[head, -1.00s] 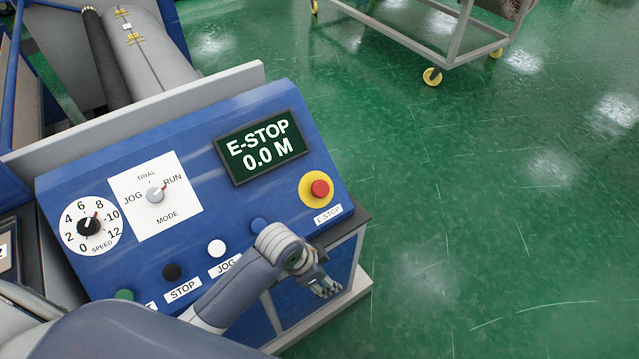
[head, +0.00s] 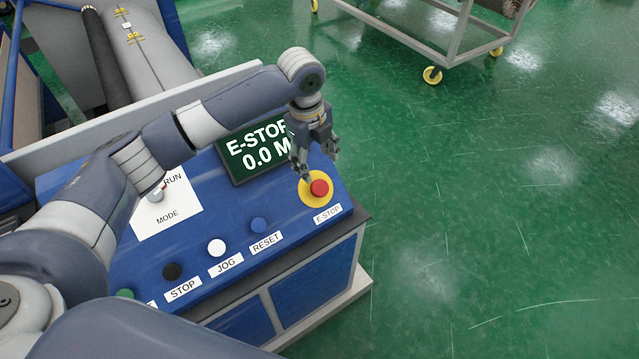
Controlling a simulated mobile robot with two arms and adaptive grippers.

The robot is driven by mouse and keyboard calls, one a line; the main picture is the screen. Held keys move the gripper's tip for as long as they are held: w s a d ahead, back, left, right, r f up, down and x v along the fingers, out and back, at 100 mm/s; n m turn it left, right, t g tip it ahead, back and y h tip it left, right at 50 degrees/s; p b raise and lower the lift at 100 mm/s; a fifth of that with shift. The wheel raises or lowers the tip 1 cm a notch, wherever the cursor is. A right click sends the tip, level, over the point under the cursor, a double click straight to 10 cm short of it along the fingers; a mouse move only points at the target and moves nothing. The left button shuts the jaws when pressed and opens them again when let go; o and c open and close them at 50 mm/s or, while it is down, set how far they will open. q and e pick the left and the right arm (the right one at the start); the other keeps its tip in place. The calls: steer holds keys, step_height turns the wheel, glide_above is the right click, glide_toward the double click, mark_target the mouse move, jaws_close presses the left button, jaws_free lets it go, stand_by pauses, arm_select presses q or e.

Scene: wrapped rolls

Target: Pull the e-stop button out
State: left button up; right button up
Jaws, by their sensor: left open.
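The red e-stop button (head: 319,188) sits on a round yellow plate (head: 317,203) at the right end of the blue control panel (head: 200,265), above an E-STOP label. My left gripper (head: 318,168) points down just above and behind the button, with its fingers apart and nothing between them. One finger reaches close to the button's upper left side; I cannot tell whether it touches. The display (head: 240,162) reads E-STOP 0.0 M, and my left arm partly covers it. My right gripper does not show.
A blue reset button (head: 258,224), a white jog button (head: 217,247) and a black stop button (head: 172,271) line the panel's front. My left arm hides the speed dial and part of the mode switch. A wheeled cart (head: 455,45) stands far off on open green floor.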

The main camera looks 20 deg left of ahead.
mark_target(320, 187)
arm_select(q)
steer(key=f, duration=0.7)
steer(key=w+f+p, duration=0.1)
steer(key=f, duration=0.2)
steer(key=shift+w+d+f, duration=0.1)
steer(key=shift+d+f, duration=0.15)
steer(key=shift+d, duration=0.05)
